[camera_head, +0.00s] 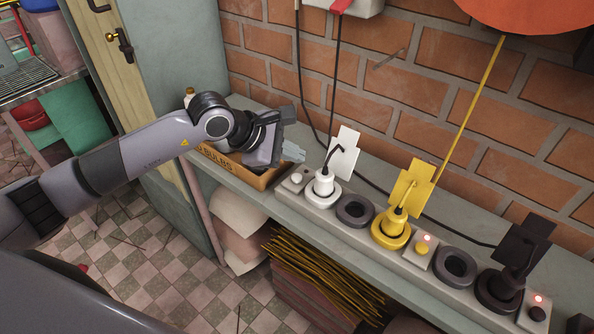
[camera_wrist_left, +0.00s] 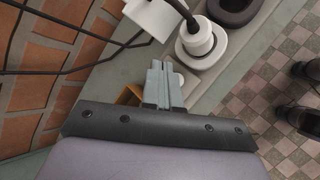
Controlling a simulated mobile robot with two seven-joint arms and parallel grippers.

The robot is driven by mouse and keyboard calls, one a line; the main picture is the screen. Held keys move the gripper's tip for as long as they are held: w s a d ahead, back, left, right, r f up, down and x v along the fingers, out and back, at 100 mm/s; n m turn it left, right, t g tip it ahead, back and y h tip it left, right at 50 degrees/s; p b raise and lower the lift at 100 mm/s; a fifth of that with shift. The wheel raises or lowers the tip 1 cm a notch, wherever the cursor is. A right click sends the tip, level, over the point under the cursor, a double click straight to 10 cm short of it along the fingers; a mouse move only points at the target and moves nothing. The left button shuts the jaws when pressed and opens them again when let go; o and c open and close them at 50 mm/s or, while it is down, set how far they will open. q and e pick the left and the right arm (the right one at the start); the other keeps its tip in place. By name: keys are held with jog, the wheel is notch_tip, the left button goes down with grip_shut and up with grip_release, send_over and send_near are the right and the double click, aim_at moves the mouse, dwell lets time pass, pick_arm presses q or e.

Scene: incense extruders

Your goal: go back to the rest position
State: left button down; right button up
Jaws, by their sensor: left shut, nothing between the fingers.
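My left gripper (camera_head: 291,152) is at the left part of the shelf, above the box marked "BULBS" and just left of the white plug. In the left wrist view its fingers (camera_wrist_left: 157,75) are together with nothing between them. The white plug (camera_head: 324,182) sits upright in its socket on the power strip, with a white tag (camera_head: 343,152) behind it. The plug also shows in the left wrist view (camera_wrist_left: 197,38), just beyond the fingertips and apart from them. My right gripper is in neither view.
The power strip (camera_head: 423,254) runs along the shelf with a yellow plug (camera_head: 391,229), a black plug (camera_head: 497,289) and empty dark sockets. A cardboard box (camera_head: 264,180) stands under my left wrist. A brick wall (camera_head: 420,85) closes the back. The tiled floor (camera_head: 150,270) in front is open.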

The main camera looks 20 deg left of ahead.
pick_arm(q)
notch_tip(320, 180, up, 2)
jog(key=shift+r+p, duration=0.2)
jog(key=shift+p, duration=0.2)
